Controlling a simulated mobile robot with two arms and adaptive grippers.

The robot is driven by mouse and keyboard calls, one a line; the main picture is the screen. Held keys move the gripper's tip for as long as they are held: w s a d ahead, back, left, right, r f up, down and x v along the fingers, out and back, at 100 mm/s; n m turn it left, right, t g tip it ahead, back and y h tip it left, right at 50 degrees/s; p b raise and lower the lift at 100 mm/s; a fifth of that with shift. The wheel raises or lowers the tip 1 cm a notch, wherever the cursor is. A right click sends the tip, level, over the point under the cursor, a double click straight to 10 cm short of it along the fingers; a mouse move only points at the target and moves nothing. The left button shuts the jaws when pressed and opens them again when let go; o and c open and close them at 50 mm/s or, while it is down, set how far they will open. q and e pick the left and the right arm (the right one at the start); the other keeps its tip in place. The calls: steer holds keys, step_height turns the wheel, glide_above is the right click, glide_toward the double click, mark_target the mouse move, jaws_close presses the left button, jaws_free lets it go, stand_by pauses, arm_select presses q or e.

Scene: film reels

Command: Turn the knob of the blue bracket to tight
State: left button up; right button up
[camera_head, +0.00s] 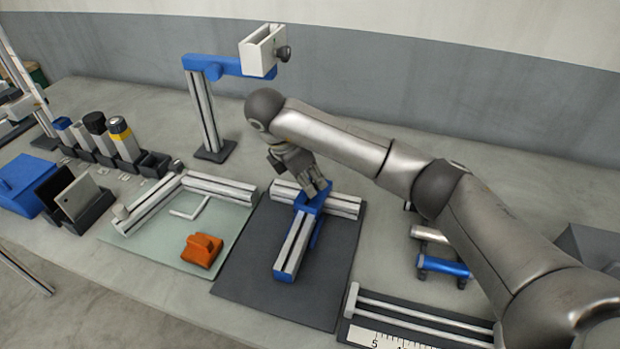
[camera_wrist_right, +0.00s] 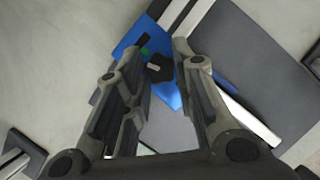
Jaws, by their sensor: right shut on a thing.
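The blue bracket (camera_head: 307,203) joins two silver profiles on a dark mat (camera_head: 245,273) near the middle of the table. In the right wrist view the bracket (camera_wrist_right: 169,94) is a blue plate with a small black knob (camera_wrist_right: 160,68). A light line shows on the knob. A green mark (camera_wrist_right: 145,51) and a dark mark lie beside it on the plate. My right gripper (camera_head: 321,190) comes down onto the bracket from above; its fingers (camera_wrist_right: 160,62) are shut on the knob, one on each side. In the head view the fingers hide the knob. My left gripper is not in view.
A stand with a blue arm (camera_head: 228,65) and white box rises behind. Left are a pale green mat (camera_head: 150,240) with silver profiles, an orange block (camera_head: 202,250) and several bottles. A ruler rig (camera_head: 420,325) and another blue piece (camera_head: 445,266) lie right.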

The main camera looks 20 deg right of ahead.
steer(key=o, duration=1)
steer(key=shift+o, duration=0.2)
steer(key=shift+r, duration=0.1)
steer(key=shift+a+r, duration=0.3)
steer(key=shift+r, duration=0.35)
steer(key=v, duration=1)
steer(key=shift+a+r, duration=0.15)
